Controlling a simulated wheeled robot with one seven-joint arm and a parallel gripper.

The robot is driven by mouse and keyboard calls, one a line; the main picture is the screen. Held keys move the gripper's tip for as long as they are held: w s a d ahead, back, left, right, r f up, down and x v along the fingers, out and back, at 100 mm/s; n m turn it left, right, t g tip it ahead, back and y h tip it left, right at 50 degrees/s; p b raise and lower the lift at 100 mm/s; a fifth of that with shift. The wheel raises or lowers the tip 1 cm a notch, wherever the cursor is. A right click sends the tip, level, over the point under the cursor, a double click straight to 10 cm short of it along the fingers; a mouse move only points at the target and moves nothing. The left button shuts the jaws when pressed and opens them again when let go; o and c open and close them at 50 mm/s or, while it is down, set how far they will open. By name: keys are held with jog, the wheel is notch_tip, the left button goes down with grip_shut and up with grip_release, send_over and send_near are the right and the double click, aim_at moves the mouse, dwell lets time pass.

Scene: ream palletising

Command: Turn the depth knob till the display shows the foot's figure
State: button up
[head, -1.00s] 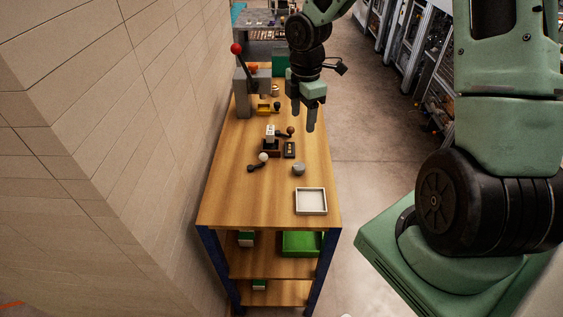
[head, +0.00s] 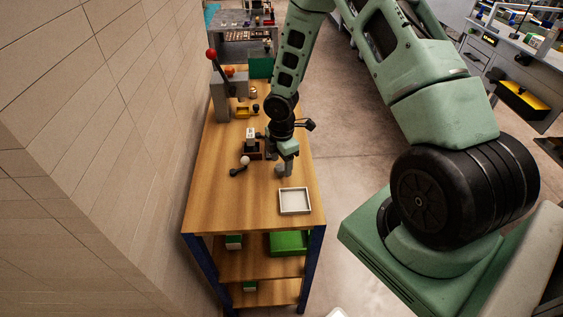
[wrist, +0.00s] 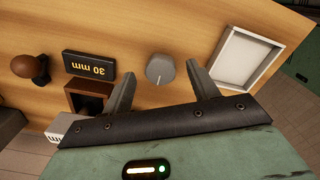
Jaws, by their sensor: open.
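The grey depth knob (wrist: 160,69) stands on the wooden bench, with a pale line on its top. In the wrist view my gripper (wrist: 160,72) is open, with one finger either side of the knob in the picture; I see no contact. In the head view my gripper (head: 283,172) is low over the bench and mostly hides the knob. The black display (wrist: 89,65) reads 30 mm, upside down in the wrist view. A white block (wrist: 62,128) with partly cut-off print, perhaps the foot, sits beside a dark brown box (wrist: 88,97); its figure is unreadable.
A white tray (head: 294,214) lies on the near part of the bench (head: 222,208). A brown ball handle (wrist: 27,66) is beyond the display. A red-knobbed press (head: 221,95) stands at the back left.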

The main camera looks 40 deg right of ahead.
jog(key=shift+f, duration=0.55)
jog(key=c, duration=1)
jog(key=shift+m, duration=0.3)
